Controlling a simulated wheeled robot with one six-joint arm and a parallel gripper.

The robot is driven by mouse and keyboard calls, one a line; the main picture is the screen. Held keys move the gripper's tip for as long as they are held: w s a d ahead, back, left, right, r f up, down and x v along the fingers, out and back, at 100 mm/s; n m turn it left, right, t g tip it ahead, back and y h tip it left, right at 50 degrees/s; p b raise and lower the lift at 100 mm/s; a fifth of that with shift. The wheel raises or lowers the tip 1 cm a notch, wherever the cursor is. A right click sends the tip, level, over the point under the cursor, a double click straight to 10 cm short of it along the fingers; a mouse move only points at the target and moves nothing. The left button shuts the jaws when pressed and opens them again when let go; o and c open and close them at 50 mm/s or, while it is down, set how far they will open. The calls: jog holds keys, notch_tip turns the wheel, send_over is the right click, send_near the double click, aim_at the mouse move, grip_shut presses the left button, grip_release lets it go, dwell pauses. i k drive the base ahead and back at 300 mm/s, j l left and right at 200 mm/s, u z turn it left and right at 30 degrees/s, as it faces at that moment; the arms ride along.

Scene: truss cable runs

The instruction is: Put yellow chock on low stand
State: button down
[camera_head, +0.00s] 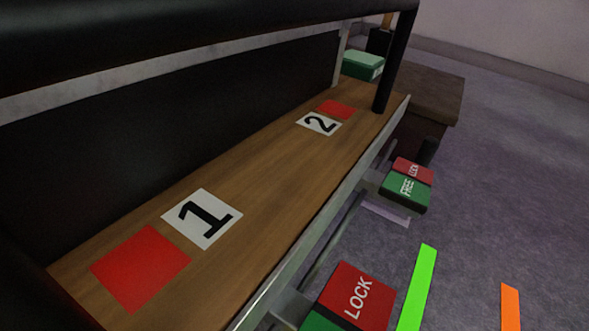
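No yellow chock shows in this view. A low brown block-like piece (432,93) stands on the floor beyond the shelf's far end; I cannot tell whether it is the low stand. My gripper is not in view.
A wooden shelf (255,165) runs from lower left to upper right, with red squares (140,268) and white cards marked 1 (201,218) and 2 (319,123). Red-and-green LOCK/FREE blocks (407,185) jut from its front. A green box (362,64) sits beyond. Green (417,290) and orange (510,306) strips mark open floor.

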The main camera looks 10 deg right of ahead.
aim_at(425, 92)
jog(key=i+l, duration=0.15)
jog(key=l, duration=0.2)
jog(key=i+l+u, duration=0.1)
jog(key=l, duration=0.3)
jog(key=i+l, duration=0.15)
jog(key=l, duration=0.2)
jog(key=i+l, duration=0.1)
jog(key=l, duration=0.3)
jog(key=i+u, duration=0.05)
